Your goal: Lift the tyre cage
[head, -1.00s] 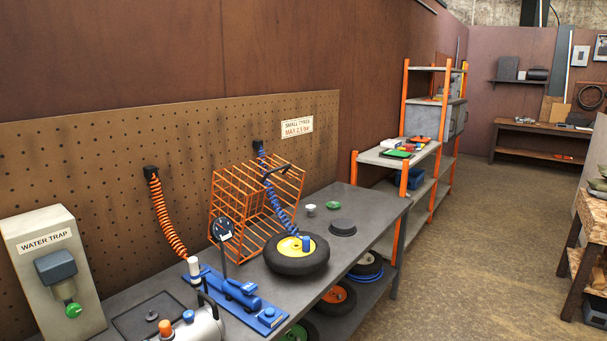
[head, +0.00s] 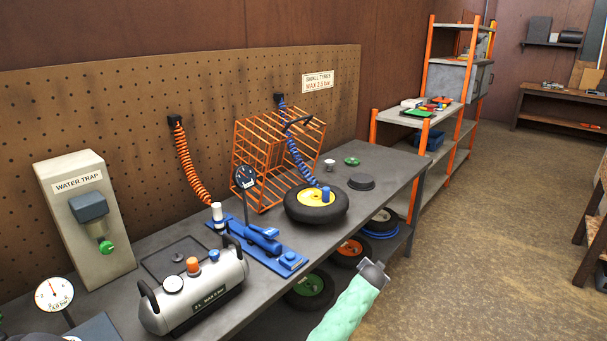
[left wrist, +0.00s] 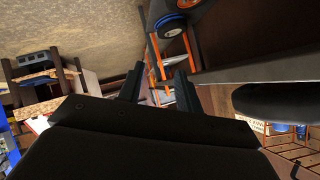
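The orange wire tyre cage (head: 262,160) stands on the grey bench against the pegboard, with a dark handle (head: 297,124) near its top. A black tyre with a yellow hub (head: 316,204) lies flat in front of it, and a coiled blue hose (head: 295,150) runs down to the tyre. Part of the cage shows at lower right in the left wrist view (left wrist: 295,158). My left gripper (left wrist: 160,70) is open, its two fingers apart with nothing between them, beside the bench edge. A mint-sleeved arm of mine enters the head view from below, its grey end in front of the bench. My right gripper is not identifiable.
Several wheels sit on the shelf under the bench. The floor to the right is open.

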